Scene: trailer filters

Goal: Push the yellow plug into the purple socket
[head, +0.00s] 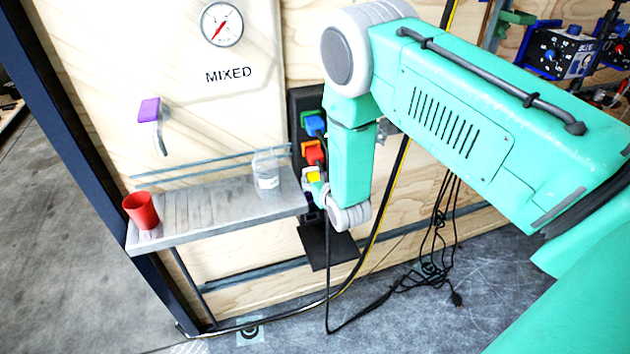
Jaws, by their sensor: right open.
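A dark socket panel (296,104) is mounted on the wooden wall. Its upper socket is green with a blue plug (315,124), and the one below is orange with a red plug (315,153). The yellow plug (313,176) shows below them, close to the panel, partly hidden by my right gripper. A small purple patch near the panel's lower end looks like the purple socket (312,215), mostly covered. My right gripper (318,191) is open at the yellow plug; whether it touches the plug is unclear. My left gripper is out of view.
A metal shelf (205,208) left of the panel holds a red cup (141,210) and a clear bottle (266,170). A purple-handled lever (149,111) and a gauge (222,24) are above. Black cables (430,270) hang and lie on the floor at right.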

